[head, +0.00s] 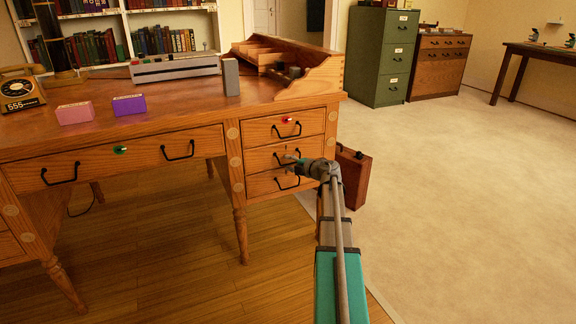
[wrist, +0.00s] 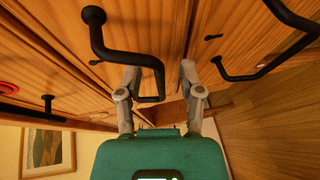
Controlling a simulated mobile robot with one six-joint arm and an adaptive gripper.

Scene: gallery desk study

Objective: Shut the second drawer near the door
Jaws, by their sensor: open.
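The wooden desk (head: 60,140) has a stack of three drawers at its right end, on the side toward the white door (head: 262,18). The second drawer (head: 262,159) is the middle one, with a black handle partly behind my gripper. Its handle shows large in the wrist view (wrist: 150,62). How far the drawer stands out is hard to tell. My gripper (wrist: 160,72) is open, with its fingertips close to the drawer fronts. One finger is beside the second drawer's handle, the other toward the lower drawer (wrist: 235,35). Contact cannot be told.
The top drawer (head: 262,132) bears a red knob, and the wide drawer (head: 110,160) a green one. A brown case (head: 355,178) stands on the floor right of the desk. Green (head: 383,55) and wooden (head: 438,65) cabinets stand behind. The carpet at right is clear.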

